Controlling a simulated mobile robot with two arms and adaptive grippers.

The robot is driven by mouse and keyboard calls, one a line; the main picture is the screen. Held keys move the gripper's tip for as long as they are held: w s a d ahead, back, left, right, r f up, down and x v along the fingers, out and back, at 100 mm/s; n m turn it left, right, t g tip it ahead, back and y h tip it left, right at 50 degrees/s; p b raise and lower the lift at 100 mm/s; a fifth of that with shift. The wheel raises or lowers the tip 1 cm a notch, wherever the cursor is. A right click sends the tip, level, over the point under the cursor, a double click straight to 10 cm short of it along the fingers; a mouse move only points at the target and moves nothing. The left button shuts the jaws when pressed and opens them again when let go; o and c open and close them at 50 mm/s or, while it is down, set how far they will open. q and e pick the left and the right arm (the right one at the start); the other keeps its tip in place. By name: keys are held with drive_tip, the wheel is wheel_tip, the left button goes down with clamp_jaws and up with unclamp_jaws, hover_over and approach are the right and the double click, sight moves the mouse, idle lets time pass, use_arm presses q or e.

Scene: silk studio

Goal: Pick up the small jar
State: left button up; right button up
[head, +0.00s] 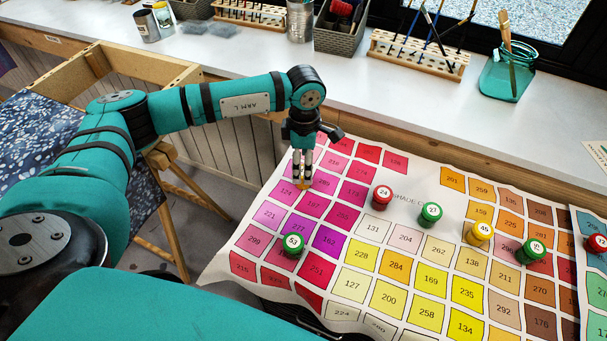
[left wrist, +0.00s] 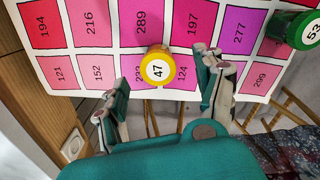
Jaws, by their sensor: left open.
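My left gripper (head: 302,178) points down over the left part of the colour chart (head: 403,237), its fingers apart. A small yellow jar with the number 47 on its white lid (left wrist: 157,66) shows in the left wrist view between the two fingers (left wrist: 163,85), with a gap on both sides. In the head view only a bit of yellow shows at the fingertips; the fingers hide the rest. A green jar numbered 53 (head: 291,243) stands nearby on the chart and shows at the right edge of the left wrist view (left wrist: 300,30). My right gripper is not in view.
More small jars stand on the chart: a red one numbered 24 (head: 381,198), a green one (head: 430,214), a yellow one (head: 480,234) and others further right. A teal glass jar with brushes (head: 505,78) and brush racks (head: 418,54) stand on the windowsill behind.

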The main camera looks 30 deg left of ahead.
sight(303, 171)
use_arm(q)
drive_tip(key=shift+f, duration=0.55)
drive_tip(key=f, duration=0.2)
drive_tip(key=f+p, duration=0.1)
drive_tip(key=f, duration=0.1)
drive_tip(key=shift+w+a+f, duration=0.1)
drive_tip(key=shift+a+f, duration=0.1)
drive_tip(key=shift+f, duration=0.35)
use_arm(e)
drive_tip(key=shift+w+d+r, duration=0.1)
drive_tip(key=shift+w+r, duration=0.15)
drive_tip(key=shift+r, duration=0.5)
use_arm(q)
drive_tip(key=shift+c, duration=0.2)
drive_tip(key=c, duration=1.2)
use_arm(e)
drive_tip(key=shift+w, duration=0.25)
use_arm(q)
drive_tip(key=shift+r, duration=0.1)
drive_tip(key=shift+c, duration=0.2)
